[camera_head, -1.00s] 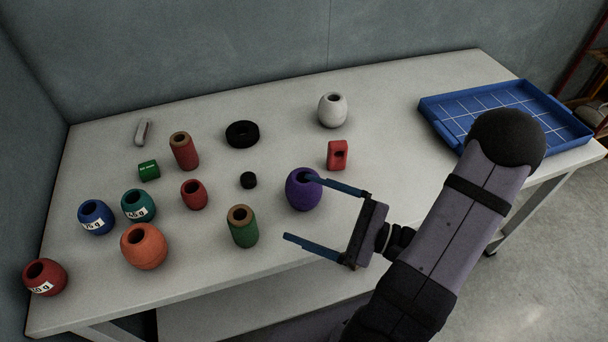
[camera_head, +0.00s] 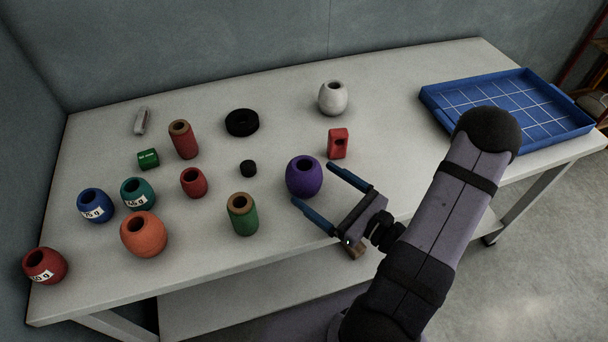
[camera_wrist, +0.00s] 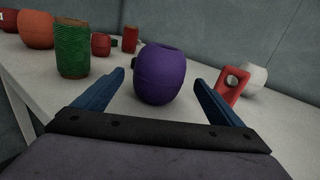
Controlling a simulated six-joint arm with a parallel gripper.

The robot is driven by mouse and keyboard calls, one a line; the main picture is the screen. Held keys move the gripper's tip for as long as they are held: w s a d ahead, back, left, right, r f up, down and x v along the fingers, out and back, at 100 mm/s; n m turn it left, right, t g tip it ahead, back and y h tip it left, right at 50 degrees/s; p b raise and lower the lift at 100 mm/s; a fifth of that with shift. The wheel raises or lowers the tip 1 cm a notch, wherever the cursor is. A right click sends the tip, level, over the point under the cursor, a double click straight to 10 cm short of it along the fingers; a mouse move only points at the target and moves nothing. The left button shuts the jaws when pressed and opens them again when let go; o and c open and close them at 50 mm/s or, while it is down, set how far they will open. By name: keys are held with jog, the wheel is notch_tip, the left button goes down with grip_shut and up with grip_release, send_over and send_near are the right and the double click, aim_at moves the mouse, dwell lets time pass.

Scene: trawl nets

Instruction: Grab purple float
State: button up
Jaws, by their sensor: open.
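The purple float (camera_head: 304,177) is a rounded barrel with a hole in its top, standing upright near the front edge of the table. It also shows in the wrist view (camera_wrist: 160,76), centred ahead of the gap between the fingers. My gripper (camera_head: 316,184) is open, its two blue fingers pointing at the float from the lower right. In the wrist view the fingers (camera_wrist: 161,77) lie to the left and right of the float's lower part. Nothing is held. I cannot tell whether a fingertip touches the float.
A green cylinder (camera_head: 243,214) stands left of the purple float. A blue tray (camera_head: 437,113) sits at the table's right end.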

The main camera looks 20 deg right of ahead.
aim_at(294, 169)
jog(key=shift+x, duration=1.7)
jog(key=shift+p+x, duration=1)
jog(key=shift+x, duration=1.55)
jog(key=shift+a+r, duration=0.1)
jog(key=shift+c, duration=0.6)
jog(key=c, duration=1.1)
jog(key=shift+r, duration=0.15)
jog(key=shift+r+p, duration=0.45)
jog(key=shift+r, duration=4.45)
